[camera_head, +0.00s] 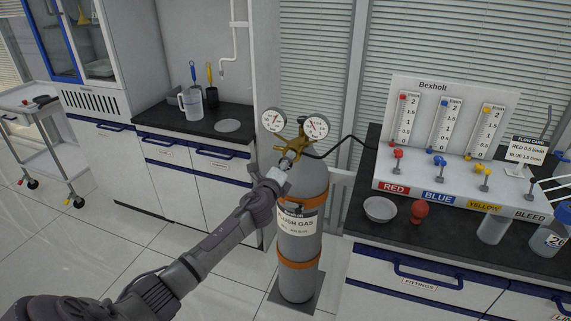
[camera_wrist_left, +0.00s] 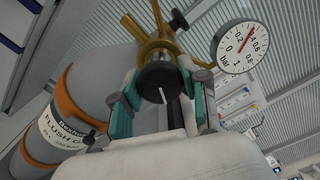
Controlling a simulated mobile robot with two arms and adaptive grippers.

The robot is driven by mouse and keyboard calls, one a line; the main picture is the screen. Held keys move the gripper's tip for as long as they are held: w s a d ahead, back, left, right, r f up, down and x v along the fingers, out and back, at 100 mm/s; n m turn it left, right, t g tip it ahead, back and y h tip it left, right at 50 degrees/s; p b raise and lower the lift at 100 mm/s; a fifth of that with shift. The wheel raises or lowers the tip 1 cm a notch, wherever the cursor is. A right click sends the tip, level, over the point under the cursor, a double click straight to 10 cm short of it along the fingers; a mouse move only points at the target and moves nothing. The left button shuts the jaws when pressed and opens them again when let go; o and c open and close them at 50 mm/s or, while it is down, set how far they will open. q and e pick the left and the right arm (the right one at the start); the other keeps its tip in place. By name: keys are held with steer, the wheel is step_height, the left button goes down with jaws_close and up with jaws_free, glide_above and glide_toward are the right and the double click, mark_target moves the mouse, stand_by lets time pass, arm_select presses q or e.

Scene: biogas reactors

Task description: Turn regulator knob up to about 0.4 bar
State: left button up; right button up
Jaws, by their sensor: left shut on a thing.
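The grey gas cylinder labelled FLUSH GAS (camera_head: 299,250) stands upright with a brass regulator (camera_head: 297,146) and two round gauges on top, the left gauge (camera_head: 273,120) and the right gauge (camera_head: 316,126). My left gripper (camera_head: 283,168) reaches the regulator's front. In the left wrist view its teal fingers (camera_wrist_left: 162,98) are shut on the black regulator knob (camera_wrist_left: 158,82), which has a white mark line. One gauge (camera_wrist_left: 240,47) shows there with a red needle pointing to the upper right, seemingly near 0.4; the exact reading is unclear. My right gripper is out of view.
Right of the cylinder, a counter carries the Bexholt flow panel (camera_head: 434,92), a white bowl (camera_head: 380,209) and a red bulb (camera_head: 419,211). A black hose runs from the regulator. Behind left, a bench holds a jug (camera_head: 191,104); a trolley (camera_head: 45,135) stands further left.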

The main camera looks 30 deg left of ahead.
arm_select(q)
steer(key=shift+f, duration=0.1)
steer(key=o, duration=1.2)
steer(key=shift+c, duration=0.2)
steer(key=v, duration=1.2)
